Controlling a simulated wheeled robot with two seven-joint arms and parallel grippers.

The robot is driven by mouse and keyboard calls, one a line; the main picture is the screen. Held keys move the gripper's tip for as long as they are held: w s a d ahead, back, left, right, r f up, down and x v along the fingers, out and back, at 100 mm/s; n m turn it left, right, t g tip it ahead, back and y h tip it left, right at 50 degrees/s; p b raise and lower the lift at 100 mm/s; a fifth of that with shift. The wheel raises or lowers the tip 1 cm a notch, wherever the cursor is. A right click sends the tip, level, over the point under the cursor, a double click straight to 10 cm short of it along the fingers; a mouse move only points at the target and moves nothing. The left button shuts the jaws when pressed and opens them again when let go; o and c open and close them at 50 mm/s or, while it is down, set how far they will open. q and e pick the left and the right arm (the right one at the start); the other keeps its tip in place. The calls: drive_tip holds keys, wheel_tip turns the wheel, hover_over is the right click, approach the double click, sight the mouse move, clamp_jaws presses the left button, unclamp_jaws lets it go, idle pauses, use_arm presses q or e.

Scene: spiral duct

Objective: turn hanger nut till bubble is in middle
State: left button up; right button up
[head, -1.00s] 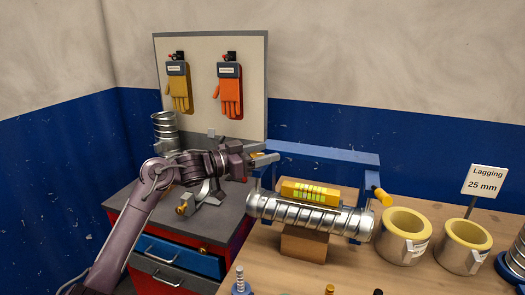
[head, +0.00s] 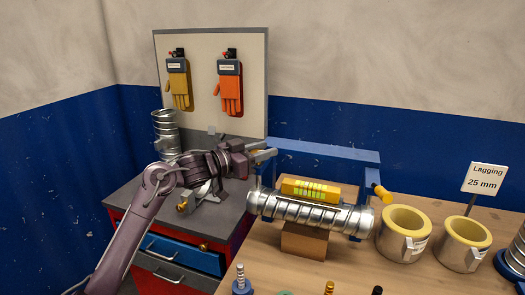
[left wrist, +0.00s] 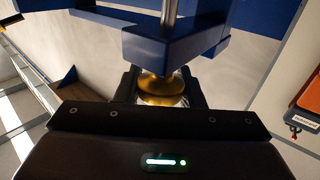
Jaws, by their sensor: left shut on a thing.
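A silvery spiral duct (head: 318,214) lies across the bench under a blue hanger frame (head: 325,152). A yellow level (head: 296,187) with a green window rests on top of the duct; its bubble is too small to make out. My left gripper (head: 265,155) is at the left end of the frame. In the left wrist view its fingers (left wrist: 160,92) are shut on a brass hanger nut (left wrist: 160,88), just below the blue frame (left wrist: 180,45) and a metal rod. Another brass nut (head: 383,195) shows at the frame's right end. My right gripper is out of view.
A cardboard block (head: 303,241) stands under the duct. Two yellow-lined lagging rings (head: 403,235) and a sign (head: 484,179) are to the right. A tool cabinet (head: 170,242) stands at the left, below a board with gloves (head: 230,90). Small fittings line the bench front.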

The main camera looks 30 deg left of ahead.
use_arm(q)
drive_tip(key=n+t+y, duration=0.1)
drive_tip(key=n+y, duration=0.1)
drive_tip(key=y, duration=0.1)
drive_tip(key=shift+y, duration=0.3)
drive_tip(key=n+y, duration=0.1)
drive_tip(key=n+y+b, duration=0.1)
drive_tip(key=shift+a+f+y, duration=0.1)
drive_tip(key=shift+a+y, duration=0.1)
drive_tip(key=shift+y, duration=0.2)
drive_tip(key=n+y+b, duration=0.1)
drive_tip(key=y, duration=0.1)
drive_tip(key=n+y+b, duration=0.1)
drive_tip(key=b, duration=0.1)
drive_tip(key=n+y+b, duration=0.1)
drive_tip(key=y, duration=0.1)
drive_tip(key=shift+a+f+n+y+b, duration=0.1)
drive_tip(key=shift+a+n+y+b, duration=0.2)
drive_tip(key=shift+n+b, duration=0.1)
drive_tip(key=shift+a+r+n+g+y+b, duration=0.1)
drive_tip(key=shift+r+n+g+y+b, duration=0.1)
drive_tip(key=shift+n+g+y+b, duration=0.9)
drive_tip(key=shift+t+y+b, duration=0.3)
drive_tip(key=shift+t+b, duration=0.05)
drive_tip(key=shift+t, duration=0.05)
drive_tip(key=o, duration=1)
